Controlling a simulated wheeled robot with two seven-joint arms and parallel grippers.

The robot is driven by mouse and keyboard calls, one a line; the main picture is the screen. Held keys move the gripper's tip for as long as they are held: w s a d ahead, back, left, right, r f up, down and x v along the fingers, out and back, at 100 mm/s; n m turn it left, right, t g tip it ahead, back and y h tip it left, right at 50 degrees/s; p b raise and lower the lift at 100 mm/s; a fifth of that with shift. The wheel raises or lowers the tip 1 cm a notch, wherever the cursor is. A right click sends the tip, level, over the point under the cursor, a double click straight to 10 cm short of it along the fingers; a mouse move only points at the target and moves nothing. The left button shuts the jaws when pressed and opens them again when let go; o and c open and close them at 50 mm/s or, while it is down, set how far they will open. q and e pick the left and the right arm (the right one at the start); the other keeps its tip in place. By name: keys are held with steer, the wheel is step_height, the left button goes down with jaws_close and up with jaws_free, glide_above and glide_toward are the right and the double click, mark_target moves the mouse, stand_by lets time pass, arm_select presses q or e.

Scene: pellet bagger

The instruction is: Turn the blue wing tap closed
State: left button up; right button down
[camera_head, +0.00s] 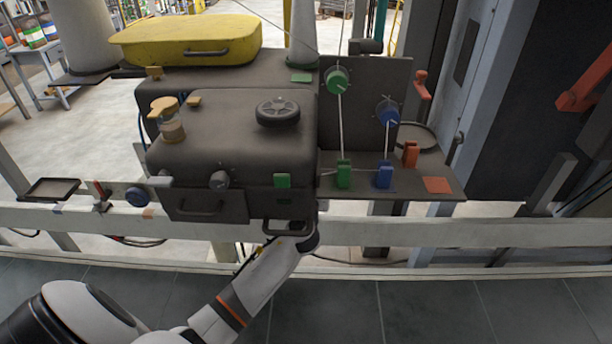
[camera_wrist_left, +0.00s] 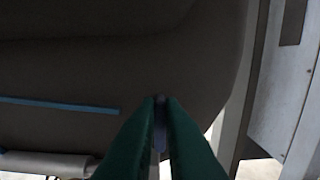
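I cannot make out a blue wing tap for certain in either view. A round blue knob (camera_head: 137,197) sits on the rail at the left of the machine. My left arm reaches from the lower left to the machine's front underside; its gripper fingers are hidden there in the head view. In the left wrist view my left gripper (camera_wrist_left: 160,105) shows two dark green fingers close together, under a dark brown surface. A thin grey-violet strip (camera_wrist_left: 160,128) shows between them; I cannot tell whether they grip it. My right gripper is not in view.
The dark machine body (camera_head: 255,150) carries a black handwheel (camera_head: 278,111). Blue (camera_head: 383,175) and green (camera_head: 343,175) blocks stand at its right, below blue (camera_head: 387,113) and green (camera_head: 337,80) pulleys. A pale rail (camera_head: 420,232) crosses in front. The floor before it is clear.

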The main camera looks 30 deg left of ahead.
arm_select(q)
jaws_close()
steer(key=shift+w+d+f+m+b, duration=0.1)
steer(key=shift+d+f+m+b, duration=0.1)
steer(key=shift+m, duration=2.75)
steer(key=shift+w+d+f+m+b, duration=0.1)
steer(key=shift+d+f+m, duration=0.1)
steer(key=shift+m, duration=2.8)
steer(key=shift+w+d+f+m+b, duration=0.1)
steer(key=shift+f+m, duration=0.1)
steer(key=shift+m, duration=2.75)
steer(key=o, duration=0.6)
jaws_free()
steer(key=shift+s, duration=0.1)
